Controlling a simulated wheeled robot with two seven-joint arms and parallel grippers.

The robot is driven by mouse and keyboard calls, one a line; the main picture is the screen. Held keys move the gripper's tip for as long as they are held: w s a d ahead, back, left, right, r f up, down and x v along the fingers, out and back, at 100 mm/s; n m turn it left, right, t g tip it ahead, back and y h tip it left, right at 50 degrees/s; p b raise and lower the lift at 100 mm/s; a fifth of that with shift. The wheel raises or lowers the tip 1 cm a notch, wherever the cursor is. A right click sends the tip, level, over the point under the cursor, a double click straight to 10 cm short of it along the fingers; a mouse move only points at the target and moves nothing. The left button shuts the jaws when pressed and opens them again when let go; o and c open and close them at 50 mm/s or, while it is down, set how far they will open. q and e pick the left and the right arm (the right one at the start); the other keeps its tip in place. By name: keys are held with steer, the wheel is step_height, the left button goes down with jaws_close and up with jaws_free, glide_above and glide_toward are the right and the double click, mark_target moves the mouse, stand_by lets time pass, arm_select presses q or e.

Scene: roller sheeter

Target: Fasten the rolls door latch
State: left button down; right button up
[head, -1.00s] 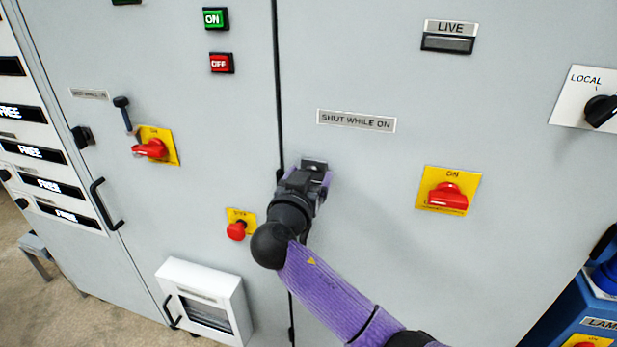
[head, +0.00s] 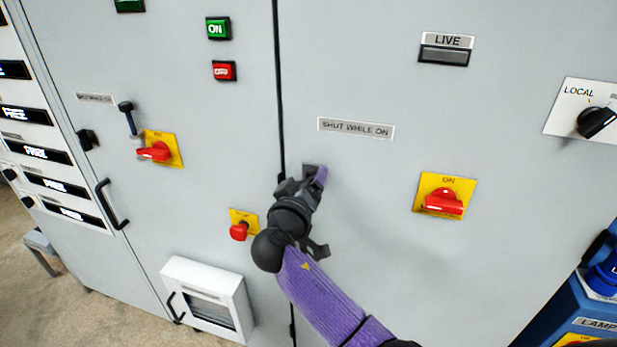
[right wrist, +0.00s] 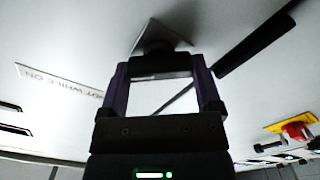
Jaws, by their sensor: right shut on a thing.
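My right gripper (head: 312,182) is at the door latch (head: 309,168), just right of the dark seam between two grey cabinet doors. The gripper covers most of the latch in the head view; part of its dark plate shows. In the right wrist view the gripper (right wrist: 160,72) has its two purple fingers on either side of the latch's black handle (right wrist: 158,62), shut on it. The latch's square base plate (right wrist: 172,32) lies against the door. The handle's exact angle is hard to tell. My left gripper is not in view.
A "SHUT WHILE ON" label (head: 356,128) is above the latch. A red rotary switch (head: 444,202) is to the right. A red knob (head: 239,231) sits close to my gripper's left. Another lever latch (head: 127,118) is on the left door. A white box (head: 208,300) juts out below.

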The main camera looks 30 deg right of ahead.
steer(key=shift+a+f+n+p, duration=0.1)
steer(key=shift+n+p, duration=0.95)
steer(key=shift+n, duration=1.45)
steer(key=shift+f+n+p, duration=0.1)
steer(key=shift+n+p, duration=0.9)
steer(key=shift+n, duration=1.5)
steer(key=o, duration=1)
steer(key=shift+w, duration=0.1)
steer(key=shift+o, duration=0.2)
steer(key=v, duration=1)
